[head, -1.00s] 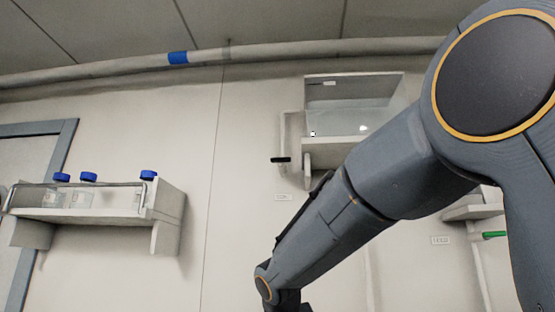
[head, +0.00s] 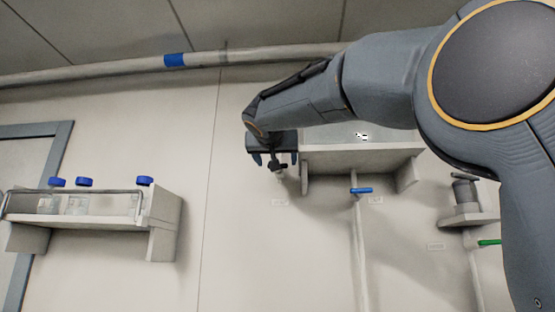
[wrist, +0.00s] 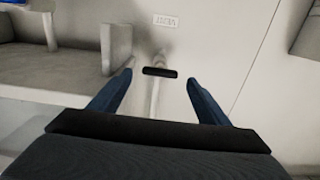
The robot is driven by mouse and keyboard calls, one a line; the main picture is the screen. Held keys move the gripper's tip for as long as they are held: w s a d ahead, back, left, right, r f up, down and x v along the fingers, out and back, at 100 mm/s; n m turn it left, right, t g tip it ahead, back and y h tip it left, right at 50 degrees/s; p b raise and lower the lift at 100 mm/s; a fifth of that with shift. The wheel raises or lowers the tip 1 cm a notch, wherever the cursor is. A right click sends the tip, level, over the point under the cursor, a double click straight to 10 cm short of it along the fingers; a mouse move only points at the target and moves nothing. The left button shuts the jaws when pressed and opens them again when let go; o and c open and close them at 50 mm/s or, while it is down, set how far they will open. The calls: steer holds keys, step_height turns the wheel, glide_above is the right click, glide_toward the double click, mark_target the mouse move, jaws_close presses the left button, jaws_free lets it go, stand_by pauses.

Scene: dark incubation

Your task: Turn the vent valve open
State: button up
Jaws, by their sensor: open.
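The vent valve is a black bar handle on a thin pale pipe, and it shows in the wrist view (wrist: 160,72) lying crosswise. A label reading VENT, upside down, is on the wall above it in that view. My gripper (wrist: 160,77) is open, with one dark blue finger on each side of the handle in the picture. I cannot tell whether the fingertips reach as deep as the handle; no contact shows. In the head view, my gripper (head: 275,160) is up by the wall left of the shelf, partly hiding the handle (head: 279,167).
A wall shelf (head: 360,158) with a clear box is close to the right of my gripper. A blue handle (head: 361,190) and a green handle (head: 490,242) are farther right. A shelf with blue-capped bottles (head: 76,204) is at left. Bare wall lies between.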

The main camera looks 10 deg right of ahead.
steer(key=shift+p+x, duration=0.75)
steer(key=shift+x, duration=1.05)
steer(key=c, duration=1.1)
steer(key=shift+o, duration=0.2)
steer(key=shift+f+n, duration=0.1)
steer(key=shift+n, duration=8.9)
